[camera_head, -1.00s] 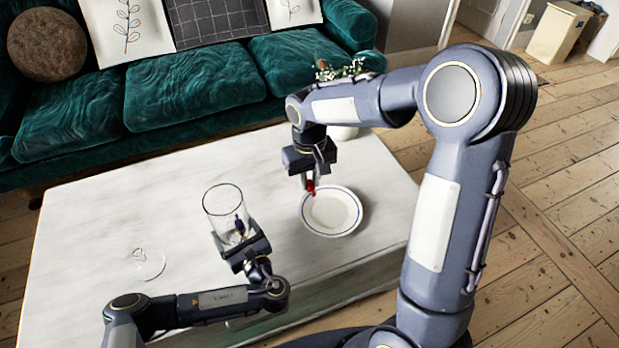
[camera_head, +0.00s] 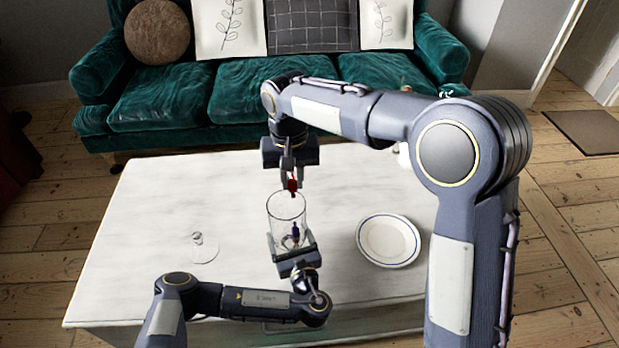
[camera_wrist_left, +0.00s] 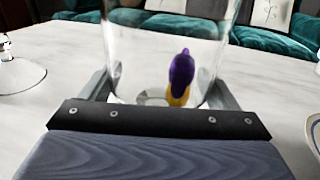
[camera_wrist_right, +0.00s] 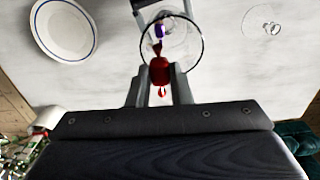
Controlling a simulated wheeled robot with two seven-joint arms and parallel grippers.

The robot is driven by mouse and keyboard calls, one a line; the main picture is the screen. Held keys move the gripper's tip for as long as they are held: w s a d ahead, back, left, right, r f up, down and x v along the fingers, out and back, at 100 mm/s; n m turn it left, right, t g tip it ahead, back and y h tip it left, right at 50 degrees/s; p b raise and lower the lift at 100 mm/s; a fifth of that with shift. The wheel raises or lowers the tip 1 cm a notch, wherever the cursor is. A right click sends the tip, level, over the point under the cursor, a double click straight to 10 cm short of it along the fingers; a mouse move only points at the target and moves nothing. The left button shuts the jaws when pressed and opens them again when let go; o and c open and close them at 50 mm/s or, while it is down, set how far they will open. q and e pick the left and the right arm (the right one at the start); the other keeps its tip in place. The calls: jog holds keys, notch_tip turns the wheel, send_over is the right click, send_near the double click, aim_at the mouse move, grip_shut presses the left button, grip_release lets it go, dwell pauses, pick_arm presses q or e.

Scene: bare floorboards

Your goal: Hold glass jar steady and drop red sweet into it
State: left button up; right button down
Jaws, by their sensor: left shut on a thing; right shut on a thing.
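The glass jar (camera_head: 286,215) stands upright and open on the white table. A purple and yellow sweet (camera_wrist_left: 180,78) lies inside it; it also shows in the head view (camera_head: 295,232). My left gripper (camera_head: 291,243) is shut around the lower part of the jar, from the near side. My right gripper (camera_head: 291,180) points down and is shut on the red sweet (camera_wrist_right: 159,70). In the head view the red sweet (camera_head: 293,186) hangs just above the jar's far rim. In the right wrist view it overlaps the rim's edge.
A white plate with a blue ring (camera_head: 388,240) lies empty to the right of the jar. A clear glass lid (camera_head: 203,247) with a knob lies to the left. A green sofa (camera_head: 215,88) stands behind the table (camera_head: 150,210).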

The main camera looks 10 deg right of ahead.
jog(key=shift+f, duration=2.65)
jog(key=c, duration=1.2)
grip_release()
jog(key=shift+c, duration=0.2)
jog(key=shift+r, duration=0.15)
notch_tip(320, 180, up, 12)
jog(key=shift+f, duration=0.1)
